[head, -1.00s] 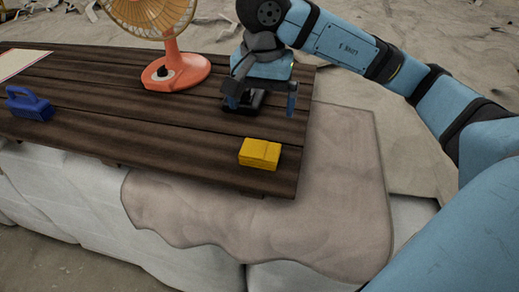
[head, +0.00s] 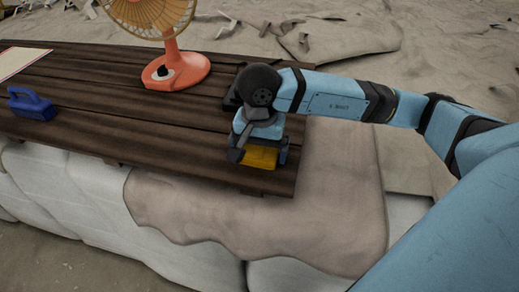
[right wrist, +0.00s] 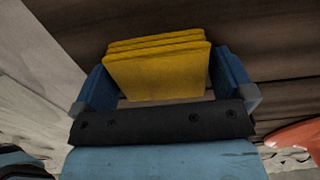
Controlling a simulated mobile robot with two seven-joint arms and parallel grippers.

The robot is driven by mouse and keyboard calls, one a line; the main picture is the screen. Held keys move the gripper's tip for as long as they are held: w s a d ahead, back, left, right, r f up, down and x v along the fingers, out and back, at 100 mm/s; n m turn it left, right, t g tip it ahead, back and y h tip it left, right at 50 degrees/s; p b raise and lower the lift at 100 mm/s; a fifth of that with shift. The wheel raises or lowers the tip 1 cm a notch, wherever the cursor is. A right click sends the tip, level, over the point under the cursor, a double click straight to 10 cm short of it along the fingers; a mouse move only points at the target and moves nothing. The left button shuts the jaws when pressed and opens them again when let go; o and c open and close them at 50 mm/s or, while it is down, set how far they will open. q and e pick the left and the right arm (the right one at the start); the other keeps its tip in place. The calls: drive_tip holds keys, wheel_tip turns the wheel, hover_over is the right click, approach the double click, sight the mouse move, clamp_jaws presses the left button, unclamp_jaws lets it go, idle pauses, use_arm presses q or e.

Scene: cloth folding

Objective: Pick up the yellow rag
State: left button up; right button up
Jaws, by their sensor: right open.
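The yellow rag (head: 259,158) is a folded block lying on the dark wooden table near its right front corner. My right gripper (head: 262,160) is over it in the head view and hides part of it. In the right wrist view the rag (right wrist: 158,70) shows its stacked layers between the two blue fingers of my right gripper (right wrist: 165,88). The gripper is open, with a narrow gap visible beside the rag on each side. My left gripper is in neither view.
An orange fan (head: 172,68) stands at the back of the table. A blue object with a handle (head: 32,104) and a flat pale sheet (head: 20,60) lie at the left. The wooden table (head: 130,135) is clear between them and the rag. A beige cloth (head: 330,215) drapes beside the table.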

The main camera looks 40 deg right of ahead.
sight(259, 148)
drive_tip(key=c, duration=0.7)
drive_tip(key=shift+r, duration=0.15)
wheel_tip(259, 148, up, 20)
drive_tip(key=shift+b, duration=0.3)
